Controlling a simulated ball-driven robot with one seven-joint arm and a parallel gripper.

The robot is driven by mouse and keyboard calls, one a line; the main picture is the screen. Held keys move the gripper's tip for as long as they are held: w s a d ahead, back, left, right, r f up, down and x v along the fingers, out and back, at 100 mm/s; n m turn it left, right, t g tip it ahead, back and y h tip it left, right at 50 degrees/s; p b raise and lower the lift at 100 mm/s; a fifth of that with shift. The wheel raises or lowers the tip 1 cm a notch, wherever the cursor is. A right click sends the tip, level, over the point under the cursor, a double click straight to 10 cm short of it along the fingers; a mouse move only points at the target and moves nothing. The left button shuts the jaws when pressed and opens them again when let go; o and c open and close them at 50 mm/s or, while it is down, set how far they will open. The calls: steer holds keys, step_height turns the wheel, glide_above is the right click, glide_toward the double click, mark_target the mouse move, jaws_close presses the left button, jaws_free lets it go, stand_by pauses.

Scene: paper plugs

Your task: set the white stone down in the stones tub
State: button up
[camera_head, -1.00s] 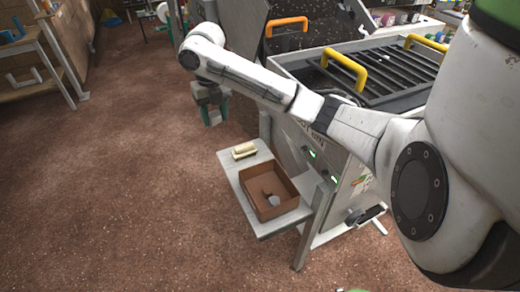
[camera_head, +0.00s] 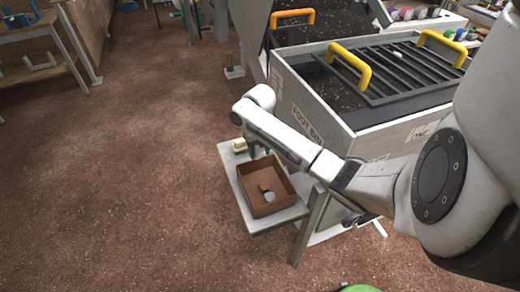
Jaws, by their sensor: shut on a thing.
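The stones tub appears to be the brown open box (camera_head: 247,203) on a pale side shelf. A brown lump (camera_head: 264,186) and a pale grey lump (camera_head: 271,197) lie inside it. My gripper (camera_head: 260,152) hangs at the tub's far edge, partly hidden by my own wrist, its green-grey fingers pointing down. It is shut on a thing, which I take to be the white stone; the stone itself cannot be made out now. The height of the fingers above the rim is hard to judge.
A cream block (camera_head: 240,144) sits on the shelf (camera_head: 229,159) behind the tub, close to my gripper. A large bin with a black grate (camera_head: 405,75) and yellow handles stands at the right. A small white piece (camera_head: 397,54) lies on the grate. The floor at left is clear.

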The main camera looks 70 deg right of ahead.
steer(key=b, duration=0.4)
glide_above(259, 179)
step_height(259, 179, down, 5)
steer(key=shift+f+b, duration=2.6)
steer(key=shift+f, duration=1.4)
steer(key=o, duration=1.1)
steer(key=shift+o, duration=0.2)
steer(key=shift+r, duration=0.1)
step_height(259, 179, up, 13)
steer(key=p, duration=1.2)
steer(key=shift+p, duration=0.4)
